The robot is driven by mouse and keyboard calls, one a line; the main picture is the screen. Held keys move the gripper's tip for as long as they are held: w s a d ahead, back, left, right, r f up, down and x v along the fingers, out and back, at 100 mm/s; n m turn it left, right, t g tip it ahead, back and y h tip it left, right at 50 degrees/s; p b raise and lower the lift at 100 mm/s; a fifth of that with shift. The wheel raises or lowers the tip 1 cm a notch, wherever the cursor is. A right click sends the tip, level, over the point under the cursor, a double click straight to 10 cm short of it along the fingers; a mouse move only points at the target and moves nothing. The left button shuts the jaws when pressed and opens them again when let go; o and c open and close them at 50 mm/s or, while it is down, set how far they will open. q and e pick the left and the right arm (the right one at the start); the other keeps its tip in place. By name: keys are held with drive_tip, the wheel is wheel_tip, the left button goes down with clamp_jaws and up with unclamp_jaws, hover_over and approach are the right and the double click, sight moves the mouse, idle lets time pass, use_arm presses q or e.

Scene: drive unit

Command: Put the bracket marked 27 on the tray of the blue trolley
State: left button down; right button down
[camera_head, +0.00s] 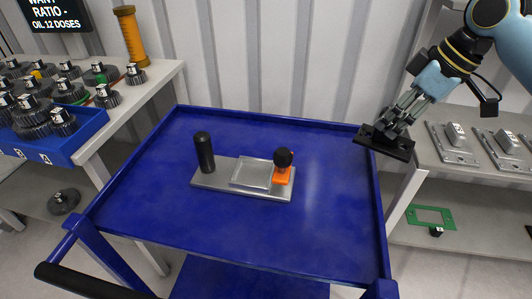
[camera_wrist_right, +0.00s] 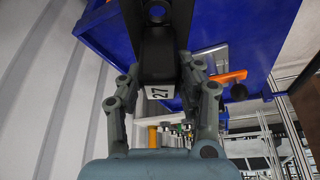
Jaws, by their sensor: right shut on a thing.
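My right gripper (camera_head: 397,118) is shut on a black bracket (camera_head: 384,142). In the right wrist view, a white label reading 27 (camera_wrist_right: 159,92) shows on the bracket (camera_wrist_right: 158,45) between the fingers. The gripper holds the bracket in the air around the right edge of the blue trolley's tray (camera_head: 330,215), near the shelf on the right. The tray also shows in the right wrist view (camera_wrist_right: 262,30), behind the bracket. My left gripper is not in view.
A grey fixture plate (camera_head: 215,181) with a black post (camera_head: 204,152) and an orange clamp (camera_head: 283,176) stands mid-tray; bare tray surrounds it. Grey brackets (camera_head: 452,143) lie on the right shelf. A blue bin (camera_head: 70,145) of gears stands on the left table.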

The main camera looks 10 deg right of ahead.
drive_tip(key=shift+w+a+f, duration=1.3)
drive_tip(key=shift+a+f, duration=0.15)
drive_tip(key=shift+f, duration=0.35)
drive_tip(key=shift+w+a+f, duration=1.35)
drive_tip(key=shift+a+f, duration=0.05)
drive_tip(key=shift+f, duration=0.45)
drive_tip(key=shift+w+a+f, duration=1.3)
drive_tip(key=shift+a+f, duration=0.15)
drive_tip(key=shift+f, duration=0.35)
drive_tip(key=shift+f, duration=0.1)
drive_tip(key=c, duration=0.9)
unclamp_jaws()
drive_tip(key=shift+s, duration=0.1)
drive_tip(key=v, duration=1.2)
